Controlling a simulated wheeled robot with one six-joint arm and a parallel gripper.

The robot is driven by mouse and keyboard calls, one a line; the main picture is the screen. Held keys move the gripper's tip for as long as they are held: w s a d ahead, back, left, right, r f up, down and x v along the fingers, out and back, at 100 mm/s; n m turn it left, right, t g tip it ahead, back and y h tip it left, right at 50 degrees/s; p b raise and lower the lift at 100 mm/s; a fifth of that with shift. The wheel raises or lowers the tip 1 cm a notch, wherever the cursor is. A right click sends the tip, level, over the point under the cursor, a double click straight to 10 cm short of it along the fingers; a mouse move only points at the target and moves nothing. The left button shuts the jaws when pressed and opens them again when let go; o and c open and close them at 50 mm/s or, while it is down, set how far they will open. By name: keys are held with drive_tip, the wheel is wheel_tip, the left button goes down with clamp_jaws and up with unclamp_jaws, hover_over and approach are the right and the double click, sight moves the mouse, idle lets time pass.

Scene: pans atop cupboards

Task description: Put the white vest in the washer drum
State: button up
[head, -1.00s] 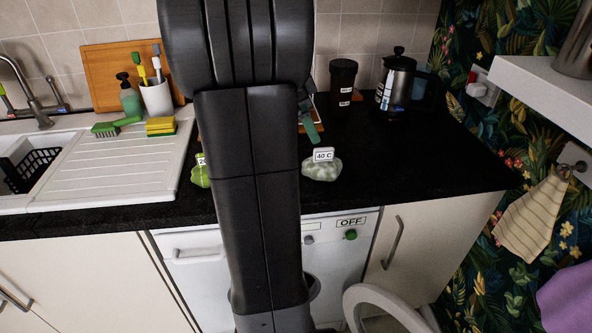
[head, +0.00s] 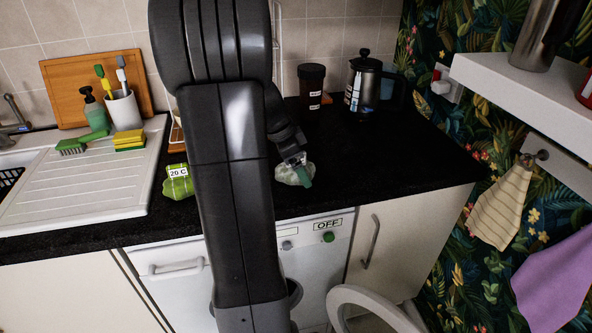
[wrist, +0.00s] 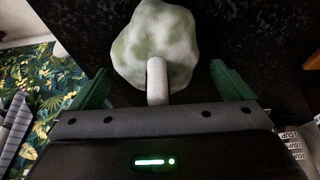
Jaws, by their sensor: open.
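A crumpled whitish cloth with pale green patches (head: 287,173), the only pale bundle in view, lies on the black worktop. It fills the top middle of the wrist view (wrist: 145,40). I cannot tell that it is a vest. My gripper (wrist: 160,70) is open, its two green fingers apart on either side of the cloth's near edge. A pale rounded peg stands between them. In the head view my gripper (head: 303,174) overlaps the cloth. The white washer (head: 310,250) is under the worktop, with its round door (head: 345,296) swung open. My arm hides most of the drum opening.
A dark jar (head: 312,92) and a coffee press (head: 364,88) stand behind. The worktop's right part is clear. A white shelf (head: 525,95) juts out at right.

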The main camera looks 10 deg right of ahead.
drive_tip(key=c, duration=1.1)
